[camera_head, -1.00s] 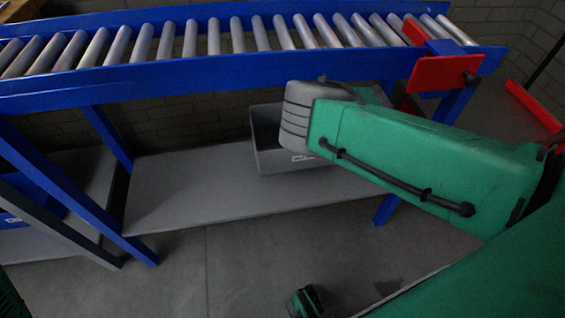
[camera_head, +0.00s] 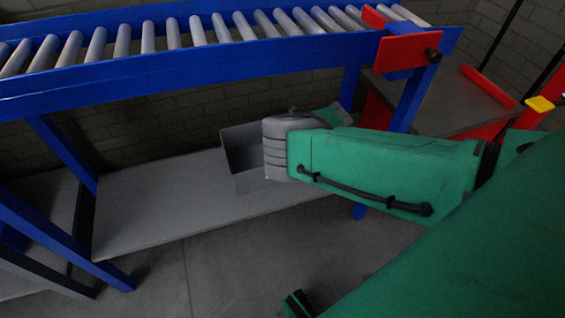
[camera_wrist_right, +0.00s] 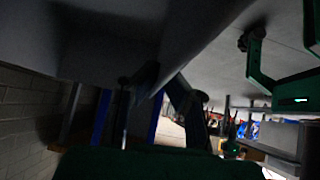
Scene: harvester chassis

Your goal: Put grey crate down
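The grey crate (camera_head: 240,155) is at the right part of the grey shelf board (camera_head: 150,210) under the conveyor in the head view. It looks slightly tilted, and I cannot tell whether its base rests flat on the board. My right arm covers its right side and hides the hand there. In the right wrist view, the dark fingers of my right gripper (camera_wrist_right: 163,88) are close to a large grey surface. I cannot tell whether that is crate or shelf, or whether the fingers hold anything. My left gripper is not in view.
A blue roller conveyor (camera_head: 190,67) runs above the shelf, with blue legs (camera_head: 65,155) at the left. A red plate (camera_head: 405,52) sits at the conveyor's right end. A brick wall (camera_head: 120,125) stands behind. Open floor (camera_head: 240,270) lies in front of the shelf.

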